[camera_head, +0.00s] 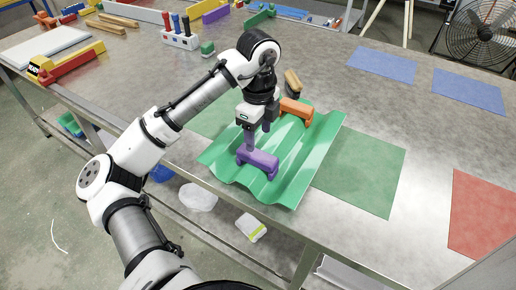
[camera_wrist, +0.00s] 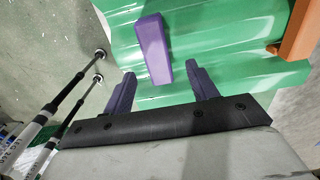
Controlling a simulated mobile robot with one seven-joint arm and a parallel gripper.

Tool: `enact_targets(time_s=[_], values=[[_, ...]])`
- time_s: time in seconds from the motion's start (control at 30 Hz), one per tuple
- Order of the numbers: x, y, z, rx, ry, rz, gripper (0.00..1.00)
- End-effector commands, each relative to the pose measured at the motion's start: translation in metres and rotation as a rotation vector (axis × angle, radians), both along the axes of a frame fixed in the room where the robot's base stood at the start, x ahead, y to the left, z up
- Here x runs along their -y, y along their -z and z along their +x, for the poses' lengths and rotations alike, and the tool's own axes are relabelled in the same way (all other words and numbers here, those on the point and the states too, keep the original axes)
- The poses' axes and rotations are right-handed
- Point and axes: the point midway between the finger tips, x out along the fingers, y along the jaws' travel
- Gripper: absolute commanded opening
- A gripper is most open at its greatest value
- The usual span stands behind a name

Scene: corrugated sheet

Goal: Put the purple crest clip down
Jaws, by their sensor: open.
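The purple crest clip (camera_head: 258,162) rests on the near edge part of the green corrugated sheet (camera_head: 318,140). In the wrist view the clip (camera_wrist: 153,48) lies on the green sheet (camera_wrist: 215,60), ahead of my fingertips and between their lines. My gripper (camera_head: 256,138) is just above and behind the clip in the head view. In the wrist view my gripper (camera_wrist: 160,80) has its two purple fingers spread apart with nothing between them. Whether a finger touches the clip is hard to tell. An orange clip (camera_head: 297,110) sits farther back on the sheet.
The sheet lies over a green mat (camera_head: 362,172) on the metal table. A red mat (camera_head: 484,212) and blue mats (camera_head: 382,65) lie to the right, with bare table between. A brown-handled brush (camera_head: 292,82) stands behind the orange clip. The table's front edge is close to the purple clip.

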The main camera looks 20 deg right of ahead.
Motion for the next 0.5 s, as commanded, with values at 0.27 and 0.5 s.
enact_targets(time_s=[0.27,0.5], values=[[0.000,-0.041,0.001,0.005,-0.002,0.000,0.58],[0.000,-0.047,0.000,0.003,-0.001,-0.002,0.58]])
